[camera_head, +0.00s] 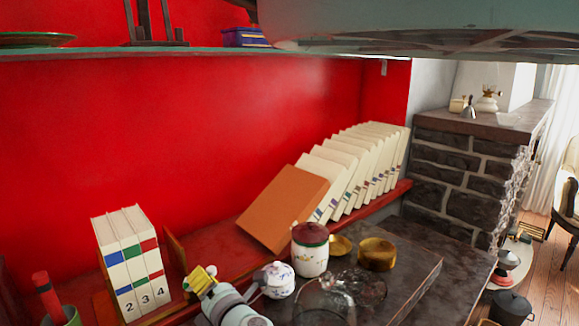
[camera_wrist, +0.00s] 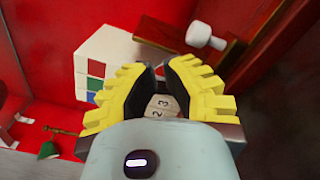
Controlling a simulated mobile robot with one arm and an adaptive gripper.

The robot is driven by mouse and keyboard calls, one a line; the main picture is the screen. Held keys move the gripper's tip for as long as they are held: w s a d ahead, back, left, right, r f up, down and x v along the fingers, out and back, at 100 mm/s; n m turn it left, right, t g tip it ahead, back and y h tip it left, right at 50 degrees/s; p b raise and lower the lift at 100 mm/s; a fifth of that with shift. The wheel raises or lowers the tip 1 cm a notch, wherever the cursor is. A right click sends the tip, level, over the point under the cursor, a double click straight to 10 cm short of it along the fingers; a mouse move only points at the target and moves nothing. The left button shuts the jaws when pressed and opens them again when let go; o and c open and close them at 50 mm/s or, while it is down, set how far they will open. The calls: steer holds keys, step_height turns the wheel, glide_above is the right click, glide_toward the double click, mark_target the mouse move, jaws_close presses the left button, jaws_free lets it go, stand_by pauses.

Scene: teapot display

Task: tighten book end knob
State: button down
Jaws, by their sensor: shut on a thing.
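My gripper (camera_head: 200,281) has yellow ribbed fingers and sits low at the front, right of the three numbered books. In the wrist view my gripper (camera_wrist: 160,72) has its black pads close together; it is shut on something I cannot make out. A small white knob (camera_wrist: 206,36) shows beyond the right finger, beside a dark red-brown wooden bar (camera_wrist: 275,35). The knob seems clear of the pads. The wooden book end (camera_head: 175,251) stands upright just right of the books (camera_head: 127,262). In the wrist view, spine numbers show between the fingers. The knob's threaded part is hidden.
A white teapot (camera_head: 278,279) and a lidded jar (camera_head: 310,250) stand close to the right of my gripper. An orange book (camera_head: 283,209) leans with a row of pale books on the red shelf.

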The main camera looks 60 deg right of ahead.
steer(key=shift+d+f+b, duration=0.15)
steer(key=shift+f+b, duration=0.35)
steer(key=shift+b, duration=0.6)
steer(key=shift+r, duration=0.2)
steer(key=shift+s+d+r, duration=0.15)
steer(key=shift+d+r, duration=0.05)
steer(key=shift+d, duration=0.1)
steer(key=v, duration=0.4)
steer(key=shift+s, duration=0.25)
steer(key=shift+v, duration=0.8)
steer(key=shift+r, duration=0.1)
steer(key=c, duration=1.7)
jaws_free()
